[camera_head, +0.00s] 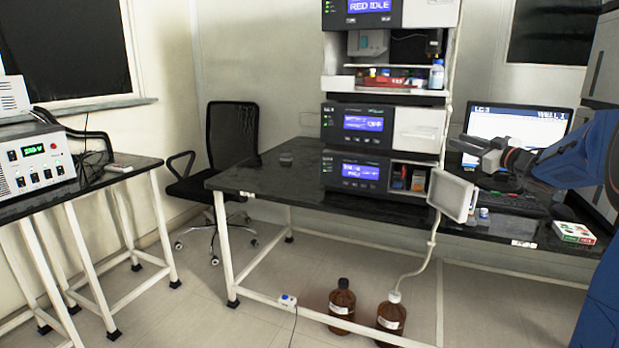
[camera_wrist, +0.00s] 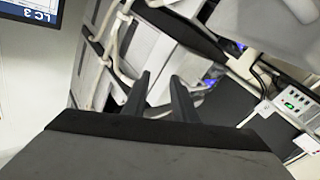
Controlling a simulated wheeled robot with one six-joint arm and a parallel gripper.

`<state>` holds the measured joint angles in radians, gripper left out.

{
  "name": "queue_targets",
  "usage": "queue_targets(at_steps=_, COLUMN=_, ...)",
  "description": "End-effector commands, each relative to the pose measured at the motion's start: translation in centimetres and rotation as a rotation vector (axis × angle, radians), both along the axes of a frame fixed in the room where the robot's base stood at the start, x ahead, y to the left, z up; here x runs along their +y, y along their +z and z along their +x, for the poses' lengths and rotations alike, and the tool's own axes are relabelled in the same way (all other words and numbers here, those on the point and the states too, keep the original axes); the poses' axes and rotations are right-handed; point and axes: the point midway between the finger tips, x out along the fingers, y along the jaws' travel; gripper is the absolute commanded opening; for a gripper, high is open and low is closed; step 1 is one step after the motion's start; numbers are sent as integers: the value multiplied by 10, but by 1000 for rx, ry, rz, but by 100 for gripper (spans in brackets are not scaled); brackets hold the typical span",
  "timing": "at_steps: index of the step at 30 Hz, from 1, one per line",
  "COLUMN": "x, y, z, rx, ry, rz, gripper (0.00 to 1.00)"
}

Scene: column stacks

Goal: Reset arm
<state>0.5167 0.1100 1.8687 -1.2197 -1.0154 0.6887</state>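My gripper (camera_head: 470,150) is at the right in the head view, raised above the black bench in front of the computer monitor. In the wrist view the two dark fingers of my gripper (camera_wrist: 162,88) stand apart with a gap between them. Nothing shows between the fingers, so it is open and empty. My blue arm comes in from the right edge of the head view.
The column stack (camera_head: 362,123) stands on the black bench (camera_head: 260,178), with a white panel (camera_head: 452,195) swung out at its lower right. The monitor (camera_head: 515,125) is behind my gripper. Two brown bottles (camera_head: 342,304) (camera_head: 391,315) stand on the floor.

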Motion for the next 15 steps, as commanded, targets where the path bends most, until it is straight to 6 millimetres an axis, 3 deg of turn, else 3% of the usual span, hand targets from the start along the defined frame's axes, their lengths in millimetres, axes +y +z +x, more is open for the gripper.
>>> queue_targets(at_steps=3, x=11, y=16, z=-14, rx=1, ry=-132, rz=-3, gripper=25)
queue_targets(at_steps=8, x=18, y=22, z=-41, rx=43, ry=-308, rz=7, gripper=25)
queue_targets(at_steps=15, x=29, y=1, z=-105, rx=177, ry=-526, rz=37, gripper=25)
